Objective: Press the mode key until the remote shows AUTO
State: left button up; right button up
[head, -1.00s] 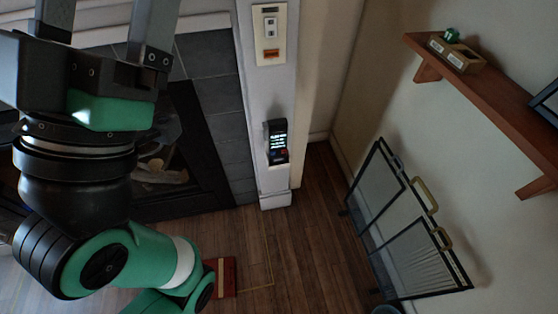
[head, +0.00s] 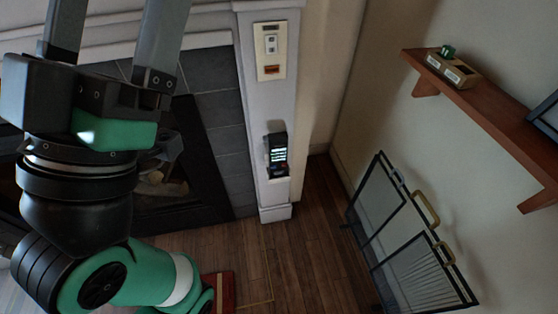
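The remote (head: 277,155) is a small dark device mounted upright on the white pillar beside the fireplace. Its lit screen shows several lines of pale text, too small to read. A reddish spot shows low on its face; I cannot tell which key is the mode key. One of my arms with its gripper (head: 120,20) fills the left side, to the left of the remote and apart from it. Its two grey fingers point up and stand apart, with their tips cut off by the top edge. I take it as my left gripper. My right gripper is not in view.
A wall plate (head: 271,50) with a switch and an orange-red part is above the remote. A wooden shelf (head: 495,120) with a small wooden box (head: 452,68) juts out at right. A folding fire screen (head: 410,235) stands below it. Wood floor (head: 305,260) lies open between.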

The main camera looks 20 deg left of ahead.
pick_arm(q)
grip_shut()
dwell(0.5)
dwell(1.3)
